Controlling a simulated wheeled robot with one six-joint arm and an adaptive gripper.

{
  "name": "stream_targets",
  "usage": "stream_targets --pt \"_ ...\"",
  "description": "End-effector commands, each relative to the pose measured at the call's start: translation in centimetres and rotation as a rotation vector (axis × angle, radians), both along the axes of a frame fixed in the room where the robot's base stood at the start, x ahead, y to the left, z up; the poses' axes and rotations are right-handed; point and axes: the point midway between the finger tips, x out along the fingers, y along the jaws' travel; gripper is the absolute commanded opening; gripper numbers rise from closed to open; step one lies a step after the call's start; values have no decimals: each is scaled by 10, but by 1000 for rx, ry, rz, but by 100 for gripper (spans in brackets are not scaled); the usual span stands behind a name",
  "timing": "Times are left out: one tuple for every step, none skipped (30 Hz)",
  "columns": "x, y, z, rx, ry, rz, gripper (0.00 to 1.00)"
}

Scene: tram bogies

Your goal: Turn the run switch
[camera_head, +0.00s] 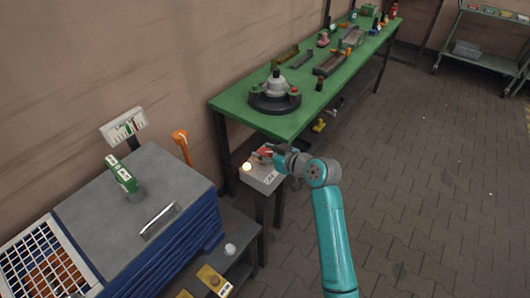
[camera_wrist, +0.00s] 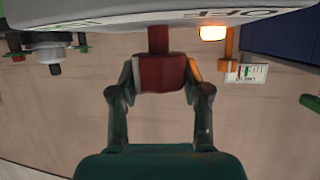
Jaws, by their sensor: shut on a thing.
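The run switch is a dark red knob (camera_wrist: 160,73) on a short red stem, on a light grey control box (camera_head: 262,177). In the wrist view the box (camera_wrist: 100,22) fills the top edge, with a glowing orange lamp (camera_wrist: 213,33) and partly cut-off lettering beside the stem. My gripper (camera_wrist: 161,78) is shut on the knob, one finger on each side. In the head view my gripper (camera_head: 268,155) reaches the box from the right, and a little red shows between its fingers. The lit lamp (camera_head: 247,167) is left of it. The exact switch position is unclear.
A long green workbench (camera_head: 235,101) with several parts stands behind the box. A blue cabinet with a grey top (camera_head: 165,175) stands at left, and an orange-topped post (camera_head: 181,142) rises behind it. The paved floor (camera_head: 420,190) at right is clear.

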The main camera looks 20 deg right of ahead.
Motion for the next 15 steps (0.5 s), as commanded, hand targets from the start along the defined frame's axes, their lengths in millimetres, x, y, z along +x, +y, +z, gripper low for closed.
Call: stream_targets --pt "1 -2 0 0 1 18 12" --pt "1 -2 -1 -1 1 30 12" --pt "0 -1 -1 0 2 45 12" --pt "0 -1 -1 -1 3 55 12" --pt "0 -1 -1 -1 2 64 12" --pt "0 -1 -1 0 2 73 12" --pt "0 -1 -1 -1 2 80 12" --pt "0 -1 -1 -1 2 86 12" --pt "0 -1 -1 -1 2 92 12" --pt "0 -1 -1 -1 2 95 12" --pt "0 0 -1 -1 3 98 13" --pt "0 0 -1 -1 3 100 13" --pt "0 0 -1 -2 3 102 13" --pt "0 0 -1 -1 3 103 13" --pt "0 0 -1 -1 3 104 13"
